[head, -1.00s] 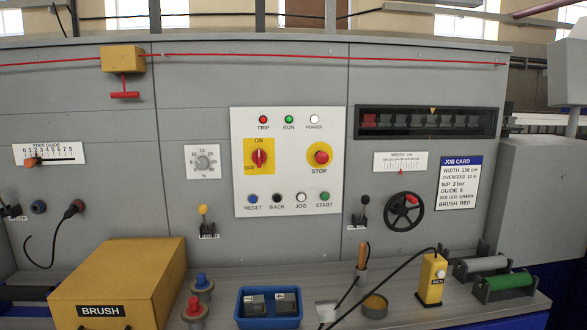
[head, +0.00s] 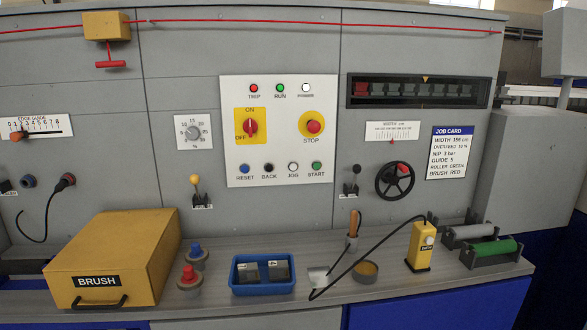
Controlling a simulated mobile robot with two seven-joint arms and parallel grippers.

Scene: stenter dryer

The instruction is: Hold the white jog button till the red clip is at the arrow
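The white jog button (head: 293,167) is on the lower row of the white control panel (head: 231,130), between the black BACK button (head: 269,168) and the green START button (head: 316,167). Nothing touches it. The red clip (head: 361,89) is at the left end of the dark window (head: 350,103) at the upper right, in a row with several dark grey clips (head: 408,90). The yellow arrow (head: 425,79) is on the window's top edge, well to the right of the red clip. Neither of my grippers shows in the head view.
On the bench (head: 330,288) stand a yellow BRUSH box (head: 125,250), red and blue knobbed pieces, a blue tray (head: 234,279), a yellow pendant (head: 420,245) with a black cable, and rollers. A red STOP button (head: 314,126) and handwheel (head: 395,181) are nearby.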

